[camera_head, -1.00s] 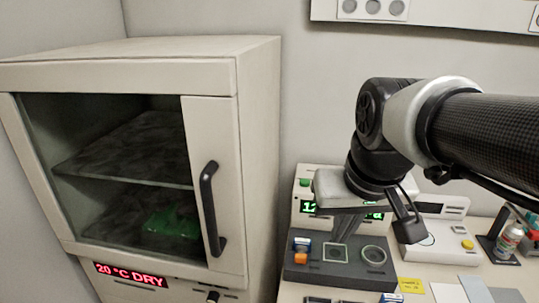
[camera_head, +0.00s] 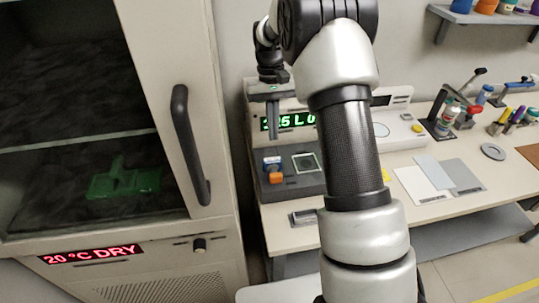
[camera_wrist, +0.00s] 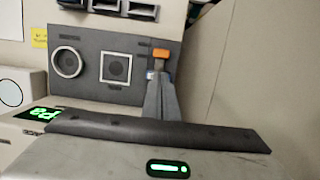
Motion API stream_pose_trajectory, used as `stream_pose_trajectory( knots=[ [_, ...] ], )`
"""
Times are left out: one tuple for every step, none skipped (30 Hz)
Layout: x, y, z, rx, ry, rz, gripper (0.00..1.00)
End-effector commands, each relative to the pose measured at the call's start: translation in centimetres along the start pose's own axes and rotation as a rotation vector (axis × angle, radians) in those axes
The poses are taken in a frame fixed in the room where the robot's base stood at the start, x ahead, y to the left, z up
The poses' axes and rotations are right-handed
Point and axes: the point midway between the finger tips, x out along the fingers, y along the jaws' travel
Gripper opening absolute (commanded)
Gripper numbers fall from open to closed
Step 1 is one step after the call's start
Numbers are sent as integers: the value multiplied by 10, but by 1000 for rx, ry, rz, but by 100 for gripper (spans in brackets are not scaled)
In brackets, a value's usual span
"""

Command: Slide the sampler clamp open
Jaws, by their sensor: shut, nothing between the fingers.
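A dark grey sampler block (camera_head: 262,187) stands on the bench under a green lit display (camera_head: 303,120). At its left end are a small blue-and-white part (camera_head: 271,162) and an orange tab (camera_head: 276,177); which of these belongs to the clamp I cannot tell. A square window (camera_head: 307,162) lies to their right. My gripper (camera_head: 275,137) is shut and empty, pointing down above the blue and orange parts. In the wrist view the tips of my gripper (camera_wrist: 158,76) overlap the blue part, with the orange tab (camera_wrist: 161,53) just beyond; contact cannot be told. A round ring (camera_wrist: 68,62) shows there too.
A drying cabinet (camera_head: 219,200) with a black handle (camera_head: 190,146) stands close on the left, holding a green object (camera_head: 124,181). My arm hides part of the bench.

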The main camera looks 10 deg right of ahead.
Motion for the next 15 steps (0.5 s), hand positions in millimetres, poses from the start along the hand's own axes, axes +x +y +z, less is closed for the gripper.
stream_pose_trajectory(
  knots=[
    [9,0,-5,0,-13,0,0],
    [13,0,-6,0,-19,1,0],
    [16,0,-8,0,-24,1,0],
    [18,0,-9,0,-27,1,0],
    [19,0,-10,0,-29,1,0],
    [20,0,-10,0,-30,1,0],
    [20,0,-11,0,-31,1,0],
    [21,0,-11,0,-31,1,0],
    [20,0,-11,0,-31,1,0],
    [20,0,-11,0,-31,1,0],
    [20,0,-10,0,-31,1,0],
    [20,0,-10,0,-31,1,0],
    [20,0,-10,0,-31,1,0],
    [20,0,-10,0,-31,1,0],
    [20,0,-10,0,-31,1,0]
  ],
)
